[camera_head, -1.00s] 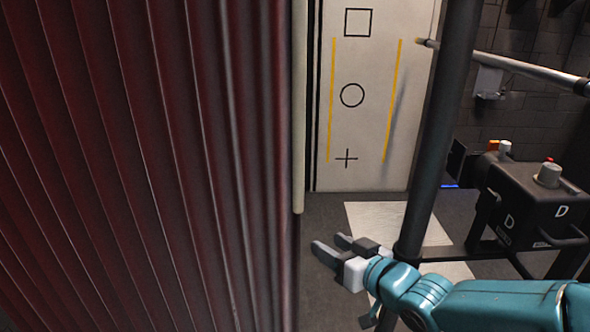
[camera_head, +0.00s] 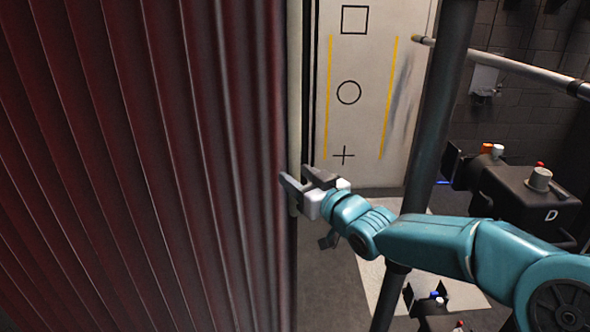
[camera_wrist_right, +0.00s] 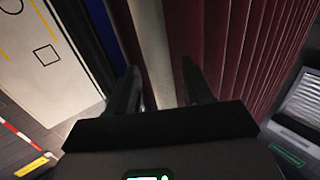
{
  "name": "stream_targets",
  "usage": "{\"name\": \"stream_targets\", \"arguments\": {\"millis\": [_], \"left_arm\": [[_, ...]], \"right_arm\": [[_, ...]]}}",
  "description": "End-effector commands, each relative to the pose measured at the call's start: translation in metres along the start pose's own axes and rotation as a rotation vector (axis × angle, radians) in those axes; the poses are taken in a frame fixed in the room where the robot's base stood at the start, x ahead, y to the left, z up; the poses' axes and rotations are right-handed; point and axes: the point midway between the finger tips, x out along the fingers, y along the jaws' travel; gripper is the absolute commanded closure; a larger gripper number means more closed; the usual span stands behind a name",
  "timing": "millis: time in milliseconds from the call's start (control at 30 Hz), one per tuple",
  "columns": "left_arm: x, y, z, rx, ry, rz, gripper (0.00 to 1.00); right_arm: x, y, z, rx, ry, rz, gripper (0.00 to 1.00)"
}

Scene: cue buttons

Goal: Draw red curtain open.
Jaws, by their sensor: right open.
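The red curtain (camera_head: 140,160) hangs in deep vertical pleats and fills the left half of the head view. A pale upright bar (camera_head: 295,90) runs along its right edge. My right gripper (camera_head: 296,177) is open at the lower part of this bar, one fingertip over the curtain's edge. In the right wrist view the bar (camera_wrist_right: 150,40) runs up between the two open fingers, with the curtain (camera_wrist_right: 235,45) to the right. I cannot tell whether the fingers touch the bar. My left gripper is not seen.
Right of the curtain edge stands a white panel (camera_head: 365,120) with a square, circle, cross and yellow lines. A dark upright post (camera_head: 440,110) stands close to my right arm. A black box marked D (camera_head: 525,195) with knobs is at the right.

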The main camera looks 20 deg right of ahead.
Motion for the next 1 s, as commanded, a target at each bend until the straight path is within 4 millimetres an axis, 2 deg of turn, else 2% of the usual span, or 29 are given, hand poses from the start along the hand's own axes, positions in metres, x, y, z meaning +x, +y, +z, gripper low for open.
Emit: {"name": "stream_targets", "arguments": {"millis": [167,433,467,600,833,1000], "left_arm": [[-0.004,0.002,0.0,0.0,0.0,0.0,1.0],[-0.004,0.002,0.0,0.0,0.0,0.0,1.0],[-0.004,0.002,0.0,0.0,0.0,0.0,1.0],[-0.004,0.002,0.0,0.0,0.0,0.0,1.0],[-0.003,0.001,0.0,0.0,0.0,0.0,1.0],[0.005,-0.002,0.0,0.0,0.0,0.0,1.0]], "right_arm": [[0.015,-0.001,0.0,0.0,0.0,-0.001,0.5],[0.017,0.0,0.0,0.0,0.001,0.0,0.5],[0.017,0.0,0.0,0.0,0.0,0.0,0.53],[0.017,0.0,0.0,0.0,0.0,0.0,0.99],[0.017,-0.001,0.001,0.0,0.0,-0.001,1.0],[0.021,-0.007,0.003,0.0,0.001,0.0,1.0]]}}
